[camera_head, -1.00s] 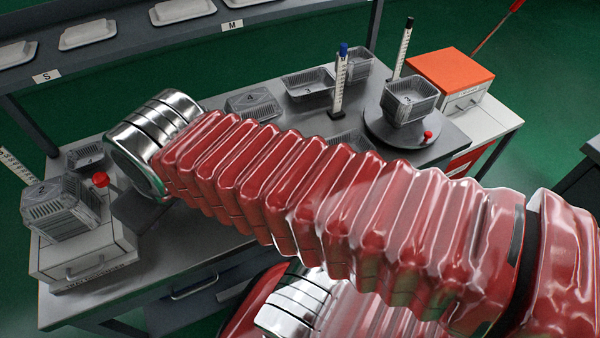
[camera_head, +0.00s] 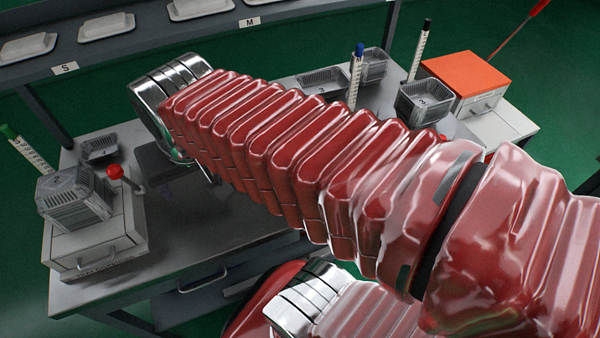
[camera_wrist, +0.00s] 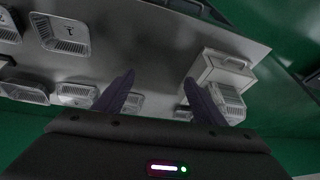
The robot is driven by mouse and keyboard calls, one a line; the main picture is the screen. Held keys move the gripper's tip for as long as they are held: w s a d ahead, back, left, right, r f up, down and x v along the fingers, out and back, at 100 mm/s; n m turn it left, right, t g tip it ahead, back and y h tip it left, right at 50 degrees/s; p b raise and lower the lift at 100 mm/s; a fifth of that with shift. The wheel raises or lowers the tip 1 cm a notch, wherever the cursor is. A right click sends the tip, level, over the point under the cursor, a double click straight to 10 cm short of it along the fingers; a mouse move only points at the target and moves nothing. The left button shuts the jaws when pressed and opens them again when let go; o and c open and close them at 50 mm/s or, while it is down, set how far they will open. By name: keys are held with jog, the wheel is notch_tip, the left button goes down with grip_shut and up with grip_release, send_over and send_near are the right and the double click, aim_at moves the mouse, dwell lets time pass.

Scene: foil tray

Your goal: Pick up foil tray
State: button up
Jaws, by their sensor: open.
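Several grey foil trays are in view, and I cannot tell which one is the task's. In the head view, one tray (camera_head: 322,84) and another (camera_head: 374,66) lie at the back of the bench. A small tray (camera_head: 100,149) lies at the left, and a stack of trays (camera_head: 72,203) sits on a box. In the wrist view, a tray marked 1 (camera_wrist: 65,36) lies at upper left. My gripper (camera_wrist: 160,90) is open and empty, its dark fingers apart over the bench. My arm hides the bench's middle.
Two upright rods (camera_head: 356,75) and (camera_head: 420,50) stand among the trays. An orange-topped box (camera_head: 465,72) is at right. A grey box with a red knob (camera_head: 95,240) is at left. A shelf (camera_head: 140,35) with pale trays runs along the back. The front bench surface (camera_head: 235,220) is bare.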

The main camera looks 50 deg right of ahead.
jog(key=o, duration=0.9)
jog(key=d+f+m+g, duration=0.1)
jog(key=d+m, duration=0.2)
jog(key=d, duration=0.2)
jog(key=d+f+m+g, duration=0.1)
jog(key=d+m, duration=0.3)
jog(key=d, duration=0.1)
jog(key=d+f+m+g, duration=0.1)
jog(key=d+m, duration=0.3)
jog(key=d, duration=0.1)
jog(key=shift+w+f, duration=0.25)
jog(key=shift+f, duration=0.05)
jog(key=s+d+f+m, duration=0.1)
jog(key=d+m, duration=0.1)
jog(key=d, duration=0.1)
jog(key=s+d+f+m+g, duration=0.1)
jog(key=s+d+f+m, duration=0.1)
jog(key=d+m, duration=0.1)
jog(key=s+d+f+m, duration=0.1)
jog(key=d+m, duration=0.2)
jog(key=d, duration=0.2)
jog(key=shift+s+f+g+y, duration=0.2)
jog(key=shift+s+g+y, duration=0.1)
jog(key=shift+y, duration=0.1)
jog(key=shift+f, duration=0.1)
notch_tip(320, 180, down, 8)
jog(key=shift+f, duration=0.2)
jog(key=shift+f, duration=0.1)
jog(key=shift+d+f, duration=0.2)
jog(key=shift+f, duration=2.3)
